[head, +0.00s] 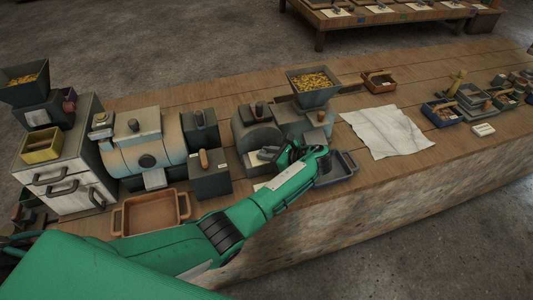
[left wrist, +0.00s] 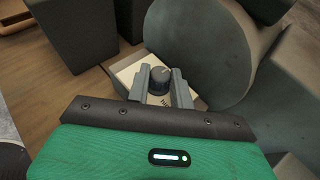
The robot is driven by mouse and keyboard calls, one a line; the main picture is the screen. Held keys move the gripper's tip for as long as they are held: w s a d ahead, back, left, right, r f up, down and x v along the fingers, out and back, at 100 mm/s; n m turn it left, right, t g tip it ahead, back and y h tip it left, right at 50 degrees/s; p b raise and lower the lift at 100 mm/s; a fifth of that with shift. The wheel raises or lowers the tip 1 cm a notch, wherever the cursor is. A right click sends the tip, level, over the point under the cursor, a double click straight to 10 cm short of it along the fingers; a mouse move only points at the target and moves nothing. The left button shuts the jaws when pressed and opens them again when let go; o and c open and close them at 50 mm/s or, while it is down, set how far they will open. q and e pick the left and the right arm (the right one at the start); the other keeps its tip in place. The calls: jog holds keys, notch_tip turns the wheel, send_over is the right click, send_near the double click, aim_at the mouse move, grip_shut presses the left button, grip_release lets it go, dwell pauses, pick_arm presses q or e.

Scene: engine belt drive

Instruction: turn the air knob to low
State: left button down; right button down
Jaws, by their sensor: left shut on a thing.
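The air knob (left wrist: 160,76) is a small dark round knob with a light pointer mark on top. It stands on a pale box (left wrist: 128,72) with lettering, partly covered by my gripper. My left gripper (left wrist: 159,84) has its two grey fingers on either side of the knob and is shut on it. In the head view my left gripper (head: 272,156) is at the front of the grey rounded machine (head: 258,133); the knob is too small and covered to make out there. The exact setting of the pointer against the lettering cannot be read.
The grey machine's large rounded body (left wrist: 197,42) stands close beside the fingers. A dark box (head: 210,178) is to the left, a blue-grey tray (head: 348,171) to the right. A brown tray (head: 152,216) lies at the front left. A white cloth (head: 388,132) lies farther right.

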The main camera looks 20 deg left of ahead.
pick_arm(q)
jog(key=shift+f+n+g, duration=0.1)
jog(key=shift+n+g, duration=0.3)
jog(key=c, duration=1.2)
grip_release()
jog(key=shift+c, duration=0.2)
